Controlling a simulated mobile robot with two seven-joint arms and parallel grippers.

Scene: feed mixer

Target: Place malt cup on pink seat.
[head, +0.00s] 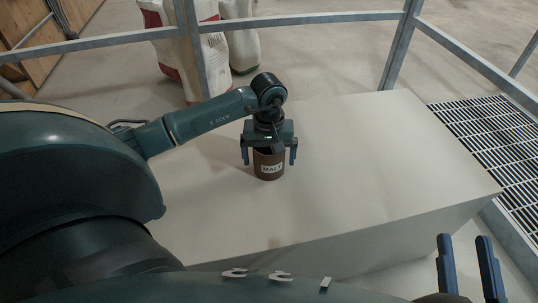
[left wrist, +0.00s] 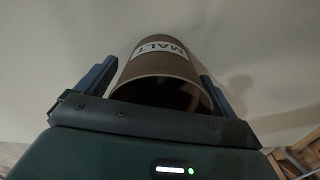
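The malt cup (head: 269,170), brown with a white MALT label, stands upright on the pale box-like surface (head: 350,170). My left gripper (head: 269,158) is above it, pointing down, with one finger on each side of the cup. Gaps show between the fingers and the cup, so the gripper is open around it. In the left wrist view the cup (left wrist: 165,62) lies between the two fingers, its dark open mouth towards the camera. My right gripper (head: 467,262) is open and empty at the lower right. No pink seat is in view.
The pale surface is otherwise clear, with its right corner near a floor grating (head: 490,135). Metal railings (head: 300,19) run behind it. White and red sacks (head: 215,65) stand beyond the railing. A wooden panel (head: 30,25) is at the upper left.

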